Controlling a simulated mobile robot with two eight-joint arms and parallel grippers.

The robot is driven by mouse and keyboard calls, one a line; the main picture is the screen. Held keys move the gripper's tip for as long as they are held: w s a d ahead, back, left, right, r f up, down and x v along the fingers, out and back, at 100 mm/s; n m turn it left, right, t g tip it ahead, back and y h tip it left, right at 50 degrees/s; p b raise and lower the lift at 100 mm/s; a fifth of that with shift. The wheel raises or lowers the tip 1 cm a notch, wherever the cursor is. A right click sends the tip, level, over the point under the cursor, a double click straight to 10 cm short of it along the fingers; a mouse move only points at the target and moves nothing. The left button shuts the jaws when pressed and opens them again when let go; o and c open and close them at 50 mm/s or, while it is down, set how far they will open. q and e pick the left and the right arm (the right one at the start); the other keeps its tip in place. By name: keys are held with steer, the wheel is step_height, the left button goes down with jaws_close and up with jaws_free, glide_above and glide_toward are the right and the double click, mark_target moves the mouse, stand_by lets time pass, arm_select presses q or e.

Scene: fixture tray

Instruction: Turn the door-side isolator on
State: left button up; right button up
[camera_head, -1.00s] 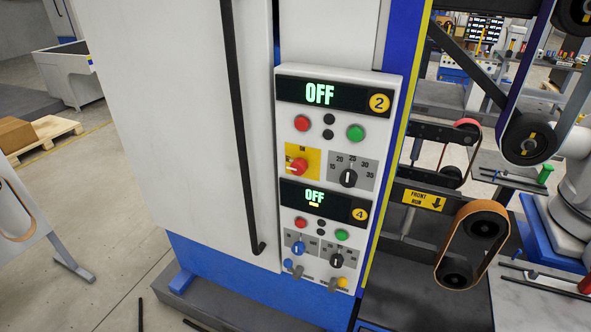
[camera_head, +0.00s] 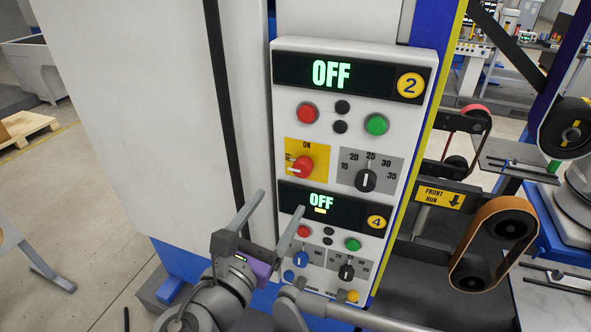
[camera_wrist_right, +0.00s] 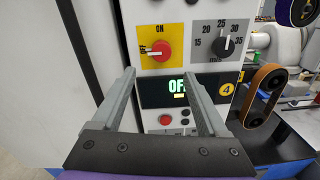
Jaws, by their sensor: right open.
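The isolator is a red rotary knob (camera_head: 302,166) on a yellow plate (camera_head: 293,146) marked ON at its top, on the panel's left, nearest the door. Its white mark points left, away from ON. It also shows in the right wrist view, as a red knob (camera_wrist_right: 160,50). My right gripper (camera_head: 281,200) is open and empty, below and slightly left of the knob. In the right wrist view its two fingers (camera_wrist_right: 158,74) point at the panel, with the knob just beyond their tips and apart from them. My left gripper is out of view.
The upper display (camera_head: 332,75) and lower display (camera_head: 321,202) both read OFF. A black dial (camera_head: 366,180) sits right of the isolator; push buttons are above and below. A long black door handle (camera_head: 222,110) runs left of the panel. A belt unit (camera_head: 495,235) stands at right.

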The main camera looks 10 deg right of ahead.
mark_target(300, 172)
steer(key=x, duration=1)
steer(key=shift+w+d, duration=0.1)
steer(key=shift+d, duration=0.2)
